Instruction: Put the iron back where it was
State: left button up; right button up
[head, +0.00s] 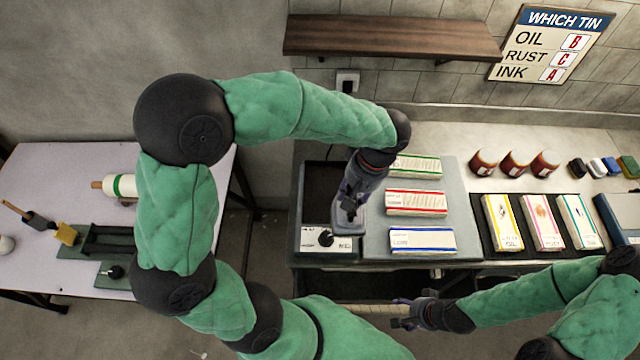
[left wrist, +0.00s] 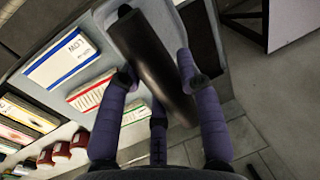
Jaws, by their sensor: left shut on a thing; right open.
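The iron shows in the left wrist view as a long dark handle (left wrist: 152,62) between the fingers of my left gripper (left wrist: 160,85). In the head view my left gripper (head: 349,203) is shut on it, over the right edge of a recessed dark plate with a knob, the station (head: 322,180). The gripper and arm hide most of the iron there, so I cannot tell whether it touches the station. My right gripper (head: 408,310) is open in front of the bench's front edge, low in the head view.
A shelf (head: 392,38) hangs above. A separate table (head: 50,170) is at left.

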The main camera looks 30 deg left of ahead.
pick_arm(q)
jog(key=shift+w+a+f, duration=1.35)
jog(key=shift+a+f, duration=0.55)
jog(key=shift+f, duration=0.2)
jog(key=shift+w+a+f, duration=1.4)
jog(key=shift+a+f, duration=0.45)
jog(key=shift+f, duration=0.3)
jog(key=shift+w+a+f, duration=1.35)
jog(key=shift+a+f, duration=0.55)
jog(key=shift+f, duration=0.2)
jog(key=shift+f, duration=0.1)
jog(key=o, duration=1.1)
jog(key=shift+s, duration=0.15)
jog(key=shift+f, duration=0.1)
jog(key=r, duration=0.4)
jog(key=w+d+r, duration=0.1)
jog(key=r, duration=0.3)
jog(key=d+r, duration=0.1)
jog(key=r, duration=0.3)
jog(key=shift+w, duration=0.15)
